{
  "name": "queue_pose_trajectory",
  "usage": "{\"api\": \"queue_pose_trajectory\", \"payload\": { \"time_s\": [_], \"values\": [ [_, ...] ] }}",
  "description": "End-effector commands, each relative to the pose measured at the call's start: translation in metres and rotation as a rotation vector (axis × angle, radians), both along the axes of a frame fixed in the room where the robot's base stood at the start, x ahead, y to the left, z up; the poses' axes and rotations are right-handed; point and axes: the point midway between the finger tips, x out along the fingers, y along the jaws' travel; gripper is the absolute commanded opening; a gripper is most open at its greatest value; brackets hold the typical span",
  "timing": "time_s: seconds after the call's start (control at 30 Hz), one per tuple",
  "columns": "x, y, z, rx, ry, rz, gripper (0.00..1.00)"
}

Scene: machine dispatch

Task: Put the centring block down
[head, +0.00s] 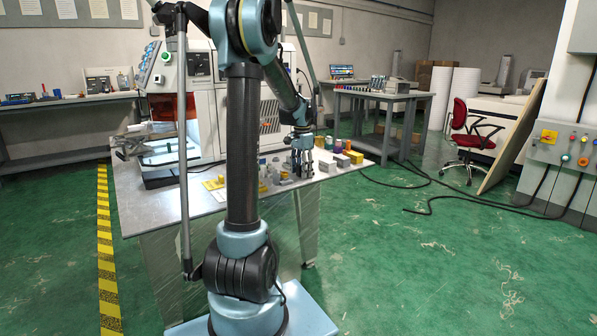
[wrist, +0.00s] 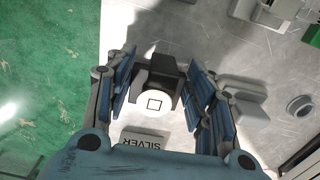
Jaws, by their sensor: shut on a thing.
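The centring block appears to be the dark block (wrist: 157,70) between my fingers in the wrist view. A white disc with a square outline (wrist: 154,104) shows at its near side. My gripper (wrist: 160,80) is shut on the block, with blue-padded fingers on its left and right. In the head view my gripper (head: 302,168) points down over the right part of the grey table (head: 205,205), and the block is hard to make out there. Whether the block touches the table cannot be told.
A plate marked SILVER (wrist: 145,139) lies just below the block in the wrist view. A round grey part (wrist: 300,106) lies to the right. Several small blocks, including a grey one (head: 327,164), crowd the table around my gripper. The green floor begins beyond the table edge.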

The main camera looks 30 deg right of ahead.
Motion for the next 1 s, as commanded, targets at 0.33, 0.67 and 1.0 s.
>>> {"api": "queue_pose_trajectory", "payload": {
  "time_s": [0.33,0.67,1.0],
  "values": [
    [0.000,0.000,-0.001,0.000,0.000,0.000,0.69],
    [0.000,0.000,0.004,0.000,0.000,-0.001,0.69],
    [0.000,0.000,0.056,0.000,0.000,-0.001,0.69]
  ]
}}
